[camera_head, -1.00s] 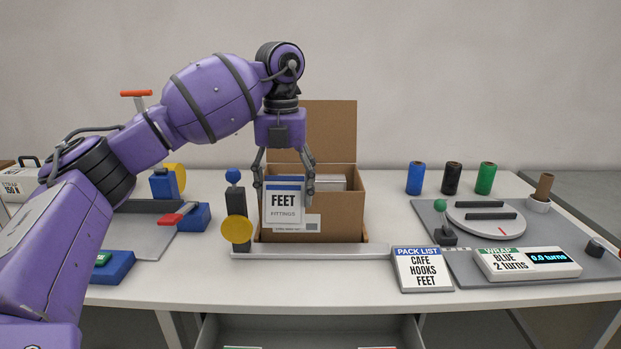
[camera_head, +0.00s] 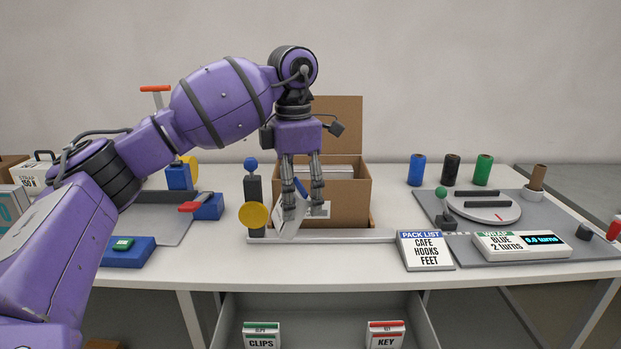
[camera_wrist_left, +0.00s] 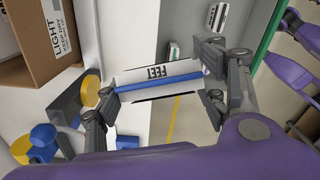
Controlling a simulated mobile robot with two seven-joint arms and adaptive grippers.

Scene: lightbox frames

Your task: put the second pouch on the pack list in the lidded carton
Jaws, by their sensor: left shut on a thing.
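My left gripper (camera_head: 303,205) is shut on a white pouch (camera_head: 292,224) with a blue edge, held tilted in front of the carton. The left wrist view shows this pouch (camera_wrist_left: 158,72) labelled FEET between the fingers (camera_wrist_left: 160,92). The brown carton (camera_head: 350,205) stands open, its lid (camera_head: 341,125) raised at the back; white items show inside. Its wall also shows in the left wrist view (camera_wrist_left: 35,55). No HOOKS pouch is readable. My right gripper is not in view.
An open drawer (camera_head: 324,310) below the table holds a CLIPS pouch (camera_head: 262,335) and a KEY pouch (camera_head: 385,335). A post with a yellow disc (camera_head: 253,215) stands left of the carton. A turntable (camera_head: 480,207) and the wrap display (camera_head: 521,243) are right.

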